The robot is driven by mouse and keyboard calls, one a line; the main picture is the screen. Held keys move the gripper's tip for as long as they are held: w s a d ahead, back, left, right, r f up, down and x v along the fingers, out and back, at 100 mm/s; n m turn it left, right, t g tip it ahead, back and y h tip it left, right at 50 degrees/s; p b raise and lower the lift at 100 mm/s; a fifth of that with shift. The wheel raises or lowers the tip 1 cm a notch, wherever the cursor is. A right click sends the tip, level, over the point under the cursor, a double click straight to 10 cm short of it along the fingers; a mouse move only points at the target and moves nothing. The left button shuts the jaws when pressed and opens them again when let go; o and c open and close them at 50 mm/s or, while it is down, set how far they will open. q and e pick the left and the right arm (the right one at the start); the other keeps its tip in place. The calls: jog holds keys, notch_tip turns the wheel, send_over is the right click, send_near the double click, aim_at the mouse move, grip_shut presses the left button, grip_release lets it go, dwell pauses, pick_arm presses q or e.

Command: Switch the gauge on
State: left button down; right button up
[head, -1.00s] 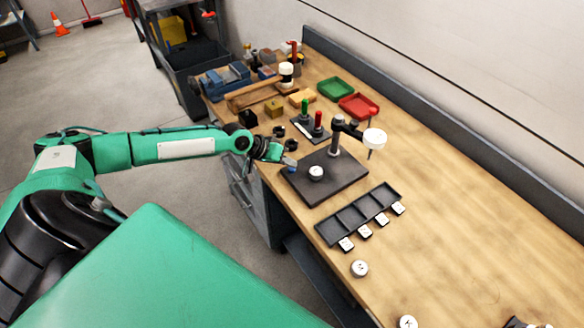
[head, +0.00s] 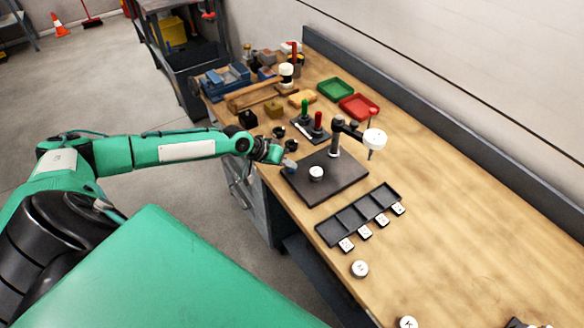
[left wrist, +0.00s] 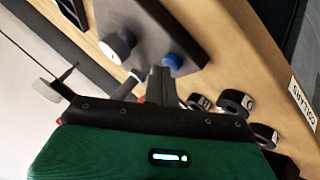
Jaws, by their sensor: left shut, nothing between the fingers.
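The gauge, a white round dial (head: 375,139) on a dark post and arm, stands over a dark base plate (head: 332,190). In the left wrist view the gauge (left wrist: 45,90) is at the left edge. A white round piece (head: 316,173) sits on the plate; it also shows in the wrist view (left wrist: 117,45). A blue button (left wrist: 172,61) is on the plate's near corner in the wrist view. My left gripper (head: 289,164) is shut and empty at that corner. Its tips (left wrist: 160,74) are close beside the button; I cannot tell whether they touch. My right gripper is not in view.
Black collars (left wrist: 235,101) lie beside the gripper. Green and red handled tools (head: 318,122) stand behind it. A black compartment tray (head: 345,222) with white tags lies in front of the plate. The bench's right side is largely clear.

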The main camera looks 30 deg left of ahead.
pick_arm(q)
jog(key=shift+r, duration=0.3)
notch_tip(320, 180, up, 6)
jog(key=p, duration=0.5)
dwell(0.5)
